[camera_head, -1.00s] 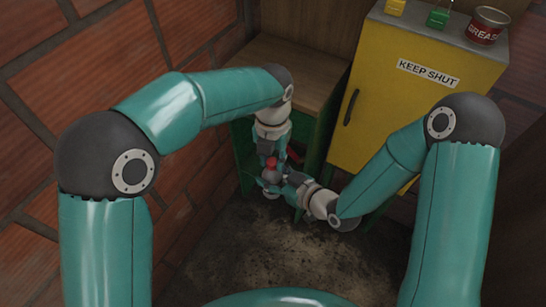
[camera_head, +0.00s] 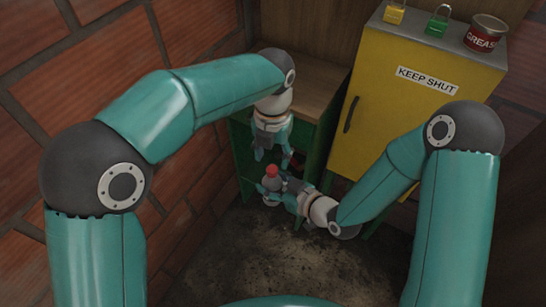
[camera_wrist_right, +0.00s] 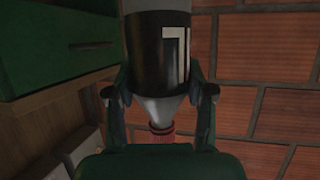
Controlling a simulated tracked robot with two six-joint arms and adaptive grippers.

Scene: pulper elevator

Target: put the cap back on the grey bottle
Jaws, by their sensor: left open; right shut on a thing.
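The grey bottle (camera_head: 272,184) is held in my right gripper (camera_head: 272,186), low in front of the green bench. In the right wrist view the bottle (camera_wrist_right: 160,108) appears upside down, with a dark label, between the two fingers of my right gripper (camera_wrist_right: 160,92). The red cap (camera_head: 272,170) sits on top of the bottle in the head view. In the wrist view the ribbed cap (camera_wrist_right: 161,132) is at the narrow neck; how tightly it sits cannot be told. My left gripper (camera_head: 266,156) is open just above the cap, fingers pointing down, apart from it.
A yellow cabinet (camera_head: 375,130) marked KEEP SHUT stands at the right, with a yellow padlock (camera_head: 395,13), a green padlock (camera_head: 437,24) and a grease tin (camera_head: 485,34) on top. The wooden bench top (camera_head: 313,85) is bare. Brick wall (camera_head: 200,30) borders the left.

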